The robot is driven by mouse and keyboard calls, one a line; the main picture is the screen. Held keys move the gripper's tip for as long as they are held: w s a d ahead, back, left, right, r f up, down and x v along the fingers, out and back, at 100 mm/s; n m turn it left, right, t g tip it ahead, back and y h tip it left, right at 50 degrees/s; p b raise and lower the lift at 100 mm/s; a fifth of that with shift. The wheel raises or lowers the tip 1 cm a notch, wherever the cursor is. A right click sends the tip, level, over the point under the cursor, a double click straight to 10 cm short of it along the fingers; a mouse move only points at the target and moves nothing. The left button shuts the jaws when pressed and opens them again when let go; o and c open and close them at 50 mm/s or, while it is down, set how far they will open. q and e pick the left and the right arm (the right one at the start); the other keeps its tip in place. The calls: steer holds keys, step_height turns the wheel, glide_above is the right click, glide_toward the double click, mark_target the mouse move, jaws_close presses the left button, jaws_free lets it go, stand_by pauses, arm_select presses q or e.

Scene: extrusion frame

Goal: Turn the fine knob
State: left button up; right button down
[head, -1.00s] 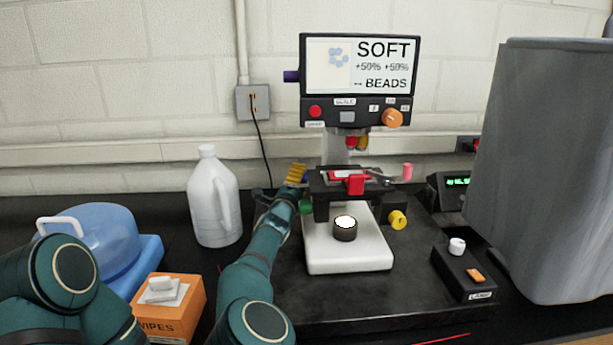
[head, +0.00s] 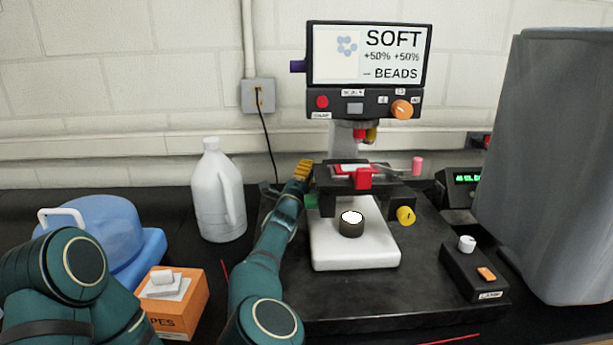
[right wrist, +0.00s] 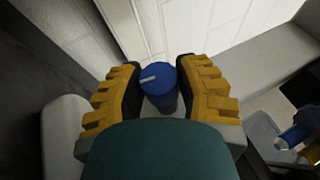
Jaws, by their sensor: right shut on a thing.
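The microscope (head: 345,140) stands on a dark slab with its white base forward. My right gripper (head: 303,170) is at the left side of its stage, yellow fingers upward. In the right wrist view, its two fingers (right wrist: 158,88) are shut on a blue knob (right wrist: 163,88) with a white pointer mark; the head view does not clearly show this knob. A green knob (head: 312,201) sits just below the gripper and a yellow knob (head: 406,215) on the opposite side. The screen (head: 366,54) reads SOFT, +50% +50%, BEADS. My left gripper is out of view.
A white jug (head: 218,195), an orange wipes box (head: 178,305) and a blue container (head: 90,235) stand to the left. A lamp control box (head: 475,270) and a large grey covered object (head: 550,170) are to the right. The slab's front is clear.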

steer(key=shift+r+m+t+h, duration=0.1)
steer(key=shift+m+t+h, duration=0.3)
steer(key=c, duration=0.6)
jaws_free()
steer(key=shift+d, duration=0.1)
steer(key=shift+s+a+f, duration=0.3)
steer(key=shift+s, duration=0.2)
steer(key=s+a, duration=0.5)
steer(key=s, duration=0.6)
